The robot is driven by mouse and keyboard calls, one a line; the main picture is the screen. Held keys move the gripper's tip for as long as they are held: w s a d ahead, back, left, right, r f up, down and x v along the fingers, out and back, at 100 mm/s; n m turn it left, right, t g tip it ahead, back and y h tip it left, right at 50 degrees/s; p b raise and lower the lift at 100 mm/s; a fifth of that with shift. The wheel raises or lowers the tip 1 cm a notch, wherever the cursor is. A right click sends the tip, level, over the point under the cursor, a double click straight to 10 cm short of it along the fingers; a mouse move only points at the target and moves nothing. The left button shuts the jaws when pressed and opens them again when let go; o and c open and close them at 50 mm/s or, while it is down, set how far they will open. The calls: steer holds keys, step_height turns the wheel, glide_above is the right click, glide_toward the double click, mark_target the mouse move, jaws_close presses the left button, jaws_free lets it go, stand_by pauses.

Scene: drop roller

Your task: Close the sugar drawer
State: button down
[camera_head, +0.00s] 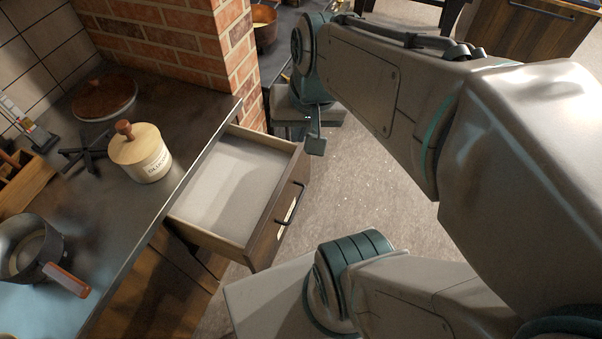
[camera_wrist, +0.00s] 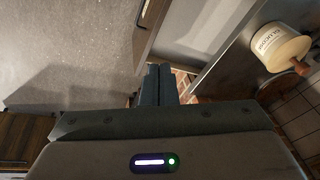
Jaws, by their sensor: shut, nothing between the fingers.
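The drawer (camera_head: 230,180) stands pulled out from under the counter, with a pale, empty-looking inside. Its dark wooden front carries a black bar handle (camera_head: 289,203) and a pale label that I cannot read. In the wrist view the drawer front (camera_wrist: 150,30) shows at the top, with the handle at the picture's upper edge. My gripper (camera_head: 315,146) is beyond the drawer's far front corner, close to it in the picture; I see no clear contact. Its fingers also show in the wrist view (camera_wrist: 158,82), shut together with nothing between them.
The dark counter (camera_head: 110,225) holds a lidded canister (camera_head: 142,155), a pot (camera_head: 30,250) and a round wooden lid (camera_head: 104,98). A brick pillar (camera_head: 190,45) rises behind the drawer. Open floor (camera_head: 370,195) lies right of the drawer front.

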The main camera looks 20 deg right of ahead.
steer(key=w+d+f+m+y+b, duration=0.1)
steer(key=w+d+f+m+b, duration=0.1)
steer(key=f+m+b, duration=0.3)
steer(key=w+d+f+m+y+b, duration=0.1)
steer(key=w+d+f+m+b, duration=0.2)
steer(key=f, duration=0.5)
steer(key=m+t+y+b, duration=0.3)
steer(key=m+y+b, duration=0.1)
steer(key=m+b, duration=1.35)
glide_toward(303, 169)
steer(key=s+d+r+n+b, duration=0.1)
steer(key=s+d+r+n, duration=0.1)
steer(key=s+d, duration=0.3)
steer(key=shift+w+a+r+b+x, duration=0.2)
steer(key=shift+w+r+b+x, duration=0.3)
steer(key=shift+x, duration=1.65)
steer(key=shift+w+a+r+b+x, duration=0.15)
steer(key=shift+b+x, duration=0.5)
steer(key=shift+x, duration=1.5)
steer(key=shift+w+a+r+b+x, duration=0.25)
steer(key=shift+r+b+x, duration=0.25)
steer(key=shift+x, duration=1.65)
steer(key=shift+w+f, duration=0.1)
